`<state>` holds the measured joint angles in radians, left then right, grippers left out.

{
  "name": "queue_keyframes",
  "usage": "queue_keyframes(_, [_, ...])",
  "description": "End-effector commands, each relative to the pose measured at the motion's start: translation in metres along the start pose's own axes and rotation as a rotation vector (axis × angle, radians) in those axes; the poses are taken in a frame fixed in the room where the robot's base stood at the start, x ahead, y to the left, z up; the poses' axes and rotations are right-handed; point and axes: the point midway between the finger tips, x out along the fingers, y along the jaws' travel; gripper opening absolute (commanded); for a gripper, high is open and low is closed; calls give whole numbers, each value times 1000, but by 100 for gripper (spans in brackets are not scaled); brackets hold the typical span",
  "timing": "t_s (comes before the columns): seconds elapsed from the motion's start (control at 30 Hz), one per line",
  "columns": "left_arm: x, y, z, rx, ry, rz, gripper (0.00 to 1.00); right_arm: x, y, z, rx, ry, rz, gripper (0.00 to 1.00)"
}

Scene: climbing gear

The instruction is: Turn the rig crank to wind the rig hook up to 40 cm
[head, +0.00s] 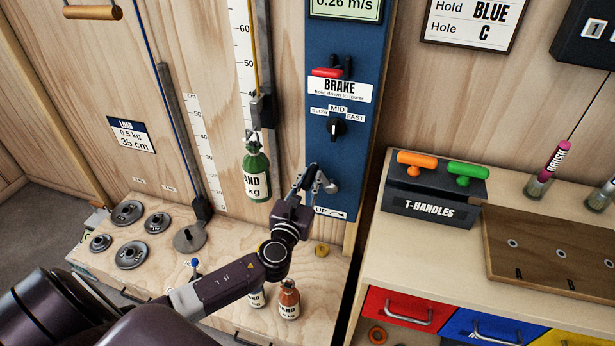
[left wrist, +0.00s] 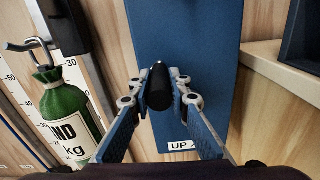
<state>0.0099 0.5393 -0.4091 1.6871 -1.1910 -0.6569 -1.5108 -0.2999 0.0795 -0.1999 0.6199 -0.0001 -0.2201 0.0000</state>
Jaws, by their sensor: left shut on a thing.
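My left gripper (head: 314,183) is at the lower part of the blue rig panel (head: 345,110), just above the UP label. In the left wrist view, its two fingers (left wrist: 160,92) are closed on the black grip of the rig crank (left wrist: 158,80). In the head view the crank is mostly hidden behind my fingers. The rig hook (left wrist: 36,48) shows in the left wrist view above a green sand bag (left wrist: 70,120). In the head view the green sand bag (head: 257,163) hangs clear of the bench, left of the panel. My right gripper is not in view.
A height scale (head: 241,60) stands behind the hook. The panel has a red brake lever (head: 327,72) and a speed knob (head: 336,128). Weight discs (head: 131,255) and a brown sand bag (head: 289,300) stand on the bench. A T-handles box (head: 430,207) is at right.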

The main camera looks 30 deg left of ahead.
Motion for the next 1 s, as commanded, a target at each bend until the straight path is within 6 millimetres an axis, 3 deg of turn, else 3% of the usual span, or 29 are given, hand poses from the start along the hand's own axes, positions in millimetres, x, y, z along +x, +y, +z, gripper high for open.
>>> queue_keyframes(0.07, [1,-4,6,-5,-11,-9,0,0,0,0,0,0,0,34])
queue_keyframes(0.1, [1,-4,6,-5,-11,-9,19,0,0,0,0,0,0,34])
queue_keyframes(0.27, [1,-4,5,-5,-8,-8,34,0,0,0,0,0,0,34])
queue_keyframes(0.63, [-8,-2,1,-4,-3,-5,34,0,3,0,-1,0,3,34])
queue_keyframes(1.0, [-79,-4,1,-5,-1,-9,34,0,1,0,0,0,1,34])
